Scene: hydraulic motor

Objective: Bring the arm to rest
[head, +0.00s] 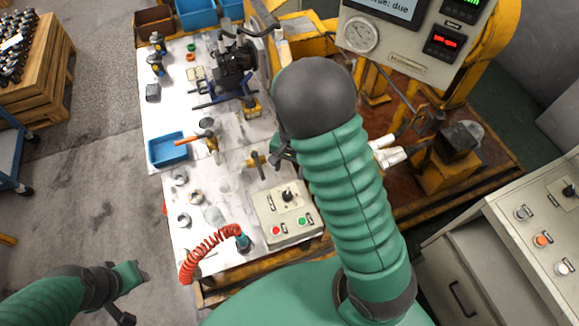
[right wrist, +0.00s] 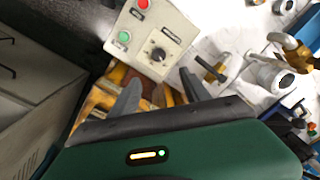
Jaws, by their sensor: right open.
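My right arm rises through the middle of the head view, its green ribbed sleeve bent at a dark rounded joint. The right gripper shows only in part in the head view, as a dark finger (head: 283,148) beside that joint. In the right wrist view its two grey fingers (right wrist: 160,92) are spread with nothing between them. They point towards a beige control box (right wrist: 152,40) with red and green buttons and a black knob.
A gauge panel (head: 405,62) stands at upper right, a button console (head: 535,225) at right.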

